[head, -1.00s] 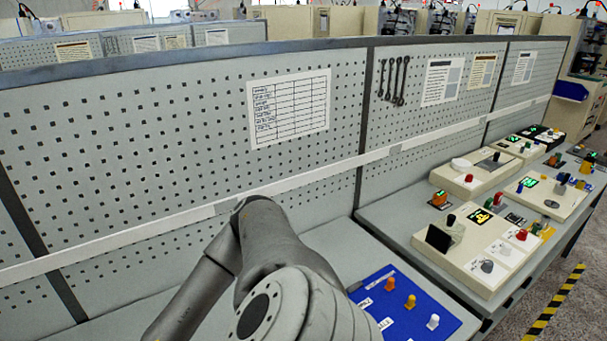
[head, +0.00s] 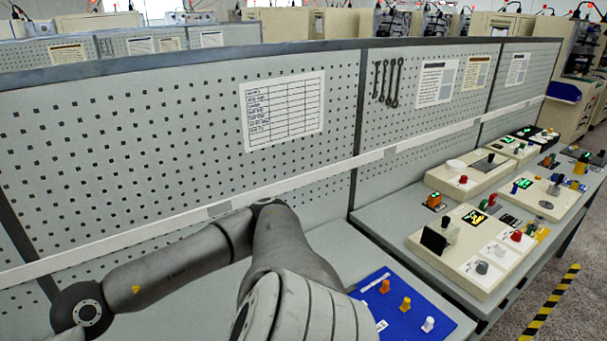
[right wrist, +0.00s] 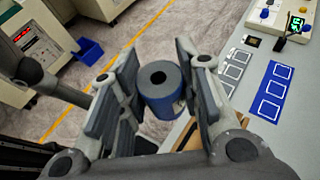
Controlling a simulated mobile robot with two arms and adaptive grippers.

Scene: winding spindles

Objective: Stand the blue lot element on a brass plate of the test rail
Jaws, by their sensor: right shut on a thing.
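My right gripper (right wrist: 160,98) shows in the right wrist view, shut on the blue lot element (right wrist: 160,103). The element is a blue cylinder with a dark grey top and a round hole in its middle. It sits between the two dark finger pads, over the grey floor beside the bench edge. In the head view neither gripper shows; only grey arm links of mine show at the bottom. I cannot make out the test rail or its brass plates for certain in either view.
A blue mat (head: 437,312) with orange and white pieces lies on the bench. Beige test units (head: 475,262) with knobs and green displays stand to its right. A perforated panel (head: 150,150) rises behind. In the right wrist view, a blue card (right wrist: 272,92) with white outlined squares lies on the bench.

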